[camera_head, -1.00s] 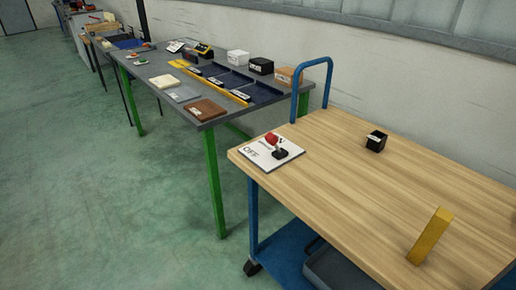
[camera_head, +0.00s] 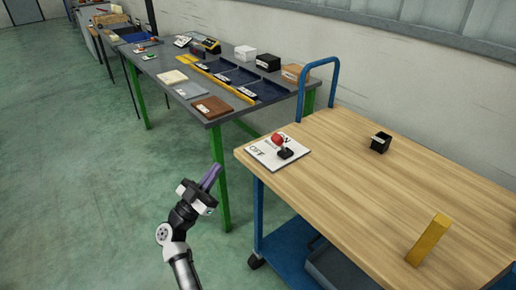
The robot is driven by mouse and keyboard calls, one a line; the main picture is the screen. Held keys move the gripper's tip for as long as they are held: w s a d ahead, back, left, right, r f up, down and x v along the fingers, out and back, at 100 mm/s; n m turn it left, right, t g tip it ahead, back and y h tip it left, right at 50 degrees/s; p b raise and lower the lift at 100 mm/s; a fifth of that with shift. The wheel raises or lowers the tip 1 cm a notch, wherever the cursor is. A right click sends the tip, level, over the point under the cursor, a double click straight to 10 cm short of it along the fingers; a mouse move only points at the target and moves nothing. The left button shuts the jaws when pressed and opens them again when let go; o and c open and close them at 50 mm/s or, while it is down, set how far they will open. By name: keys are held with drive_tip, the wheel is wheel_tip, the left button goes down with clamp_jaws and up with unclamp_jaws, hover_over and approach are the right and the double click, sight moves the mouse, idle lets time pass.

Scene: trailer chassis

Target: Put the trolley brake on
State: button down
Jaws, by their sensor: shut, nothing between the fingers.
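The trolley (camera_head: 375,185) has a light wooden top, a blue frame and a blue push handle (camera_head: 319,64). At its near left corner lies a white plate (camera_head: 266,155) with the word OFF on its left part. A lever with a red knob (camera_head: 277,139) rises from a black base (camera_head: 286,153) on the plate. The knob leans toward the far left of the base; part of the plate's lettering is hidden behind it. My gripper (camera_head: 211,177) is in the air left of the trolley, apart from the plate and lever. Its purple fingers are shut and empty.
A grey table (camera_head: 165,64) with green legs stands behind and left of the trolley, carrying boxes and trays. Green floor (camera_head: 95,200) at left is clear.

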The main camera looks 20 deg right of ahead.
drive_tip(key=s+d+f+g, duration=0.1)
drive_tip(key=d+f+g, duration=0.2)
drive_tip(key=d+f, duration=0.2)
drive_tip(key=shift+s+d+f, duration=0.2)
drive_tip(key=shift+f, duration=0.2)
drive_tip(key=shift+r, duration=0.1)
drive_tip(key=p, duration=0.4)
approach(274, 143)
drive_tip(key=x, duration=0.6)
drive_tip(key=shift+d+r, duration=0.25)
drive_tip(key=shift+d, duration=0.1)
drive_tip(key=shift+r, duration=0.1)
